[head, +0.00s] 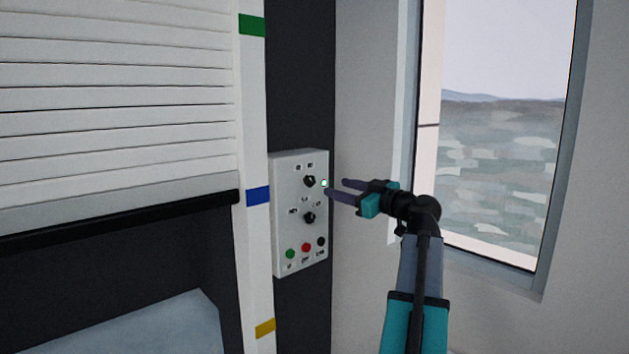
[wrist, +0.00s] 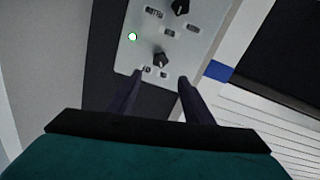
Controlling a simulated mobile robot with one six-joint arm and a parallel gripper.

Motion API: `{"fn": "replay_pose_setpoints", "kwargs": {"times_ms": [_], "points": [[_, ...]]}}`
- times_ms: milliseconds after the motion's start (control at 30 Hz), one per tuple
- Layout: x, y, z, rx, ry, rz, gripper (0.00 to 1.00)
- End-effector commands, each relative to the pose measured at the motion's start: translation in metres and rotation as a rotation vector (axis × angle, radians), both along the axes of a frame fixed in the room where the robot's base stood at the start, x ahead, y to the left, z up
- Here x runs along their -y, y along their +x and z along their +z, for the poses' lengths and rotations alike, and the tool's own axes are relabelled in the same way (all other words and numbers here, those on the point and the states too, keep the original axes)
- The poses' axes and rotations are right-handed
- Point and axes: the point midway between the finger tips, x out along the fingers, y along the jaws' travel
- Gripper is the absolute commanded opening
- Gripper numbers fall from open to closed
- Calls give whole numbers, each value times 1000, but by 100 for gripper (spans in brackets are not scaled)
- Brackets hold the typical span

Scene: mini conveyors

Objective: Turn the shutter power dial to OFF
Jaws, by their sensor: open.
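A pale control panel (head: 283,225) is mounted on a dark strip of wall. It has an upper black dial (head: 310,181) beside a small lit white-green lamp (head: 324,183), and a lower black dial (head: 309,217). Labels are too small to read, so I cannot tell for certain which is the shutter power dial. My gripper (head: 334,187) is open and empty, just right of the panel at the upper dial's height. In the wrist view the panel looks upside down; the upper dial (wrist: 161,61) lies just beyond and between my open fingertips (wrist: 160,78), apparently untouched.
Green (head: 290,254), red (head: 306,247) and black (head: 321,242) buttons line the panel's bottom. A white slatted shutter (head: 115,90) with a black bottom edge is left, partly raised, beside a white post (head: 257,230) with coloured bands. A window (head: 500,170) is right.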

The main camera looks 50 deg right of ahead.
Motion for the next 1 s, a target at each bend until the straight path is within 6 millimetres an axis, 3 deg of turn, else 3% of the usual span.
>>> {"fn": "replay_pose_setpoints", "kwargs": {"times_ms": [600, 800, 1000], "points": [[7, 89, 3, -1, 0, 2, 47], [8, 108, 2, -1, 0, 1, 47], [8, 114, 0, 0, -1, -1, 47]]}}
